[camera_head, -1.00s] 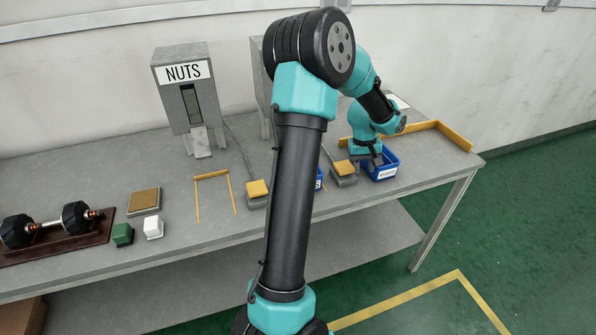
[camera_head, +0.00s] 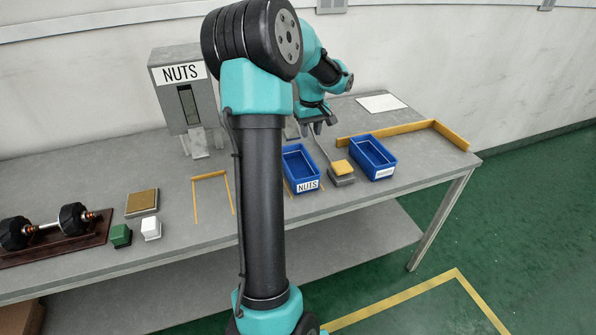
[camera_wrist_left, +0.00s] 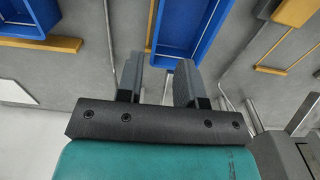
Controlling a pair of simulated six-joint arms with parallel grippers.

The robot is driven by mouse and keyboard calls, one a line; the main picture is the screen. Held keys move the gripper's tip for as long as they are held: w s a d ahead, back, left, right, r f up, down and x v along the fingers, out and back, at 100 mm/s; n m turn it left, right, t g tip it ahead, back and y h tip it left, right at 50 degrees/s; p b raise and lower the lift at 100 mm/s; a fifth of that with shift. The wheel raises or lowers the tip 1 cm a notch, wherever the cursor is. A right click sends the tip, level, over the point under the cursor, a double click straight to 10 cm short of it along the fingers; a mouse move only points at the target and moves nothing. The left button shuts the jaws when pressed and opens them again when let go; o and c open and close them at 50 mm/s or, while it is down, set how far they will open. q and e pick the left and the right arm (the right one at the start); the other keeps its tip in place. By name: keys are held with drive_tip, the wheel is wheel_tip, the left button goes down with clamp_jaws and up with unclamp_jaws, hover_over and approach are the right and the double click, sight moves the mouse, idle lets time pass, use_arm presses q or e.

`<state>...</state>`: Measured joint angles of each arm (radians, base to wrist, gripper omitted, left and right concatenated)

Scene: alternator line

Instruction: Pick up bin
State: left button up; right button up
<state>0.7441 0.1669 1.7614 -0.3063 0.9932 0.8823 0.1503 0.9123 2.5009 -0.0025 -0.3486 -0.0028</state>
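A blue bin labelled NUTS (camera_head: 307,186) sits on the table beside my left arm. It also shows in the left wrist view (camera_wrist_left: 190,45), just beyond the fingers. A second blue bin (camera_head: 383,174) sits further right; its label is too small to read. Its edge shows at the top left of the left wrist view (camera_wrist_left: 42,12). My left gripper (camera_head: 317,127) hangs behind the NUTS bin in the head view. In the left wrist view its fingers (camera_wrist_left: 158,82) are apart with nothing between them. My right gripper is not in view.
A yellow pad (camera_head: 342,167) on a grey base stands between the bins. A yellow rail (camera_head: 400,130) runs behind the right bin. A grey NUTS dispenser (camera_head: 185,100) stands at the back left. The yellow-outlined spot (camera_head: 213,200) on the table is empty.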

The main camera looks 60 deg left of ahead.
use_arm(q)
hover_over(310, 172)
drive_tip(key=a, duration=0.1)
wheel_tip(310, 172, down, 10)
drive_tip(key=shift+w+r, duration=0.1)
drive_tip(key=shift+r, duration=0.15)
drive_tip(key=shift+f, duration=0.1)
drive_tip(key=shift+f, duration=2.5)
drive_tip(key=shift+d, duration=0.1)
drive_tip(key=shift+c, duration=0.4)
clamp_jaws()
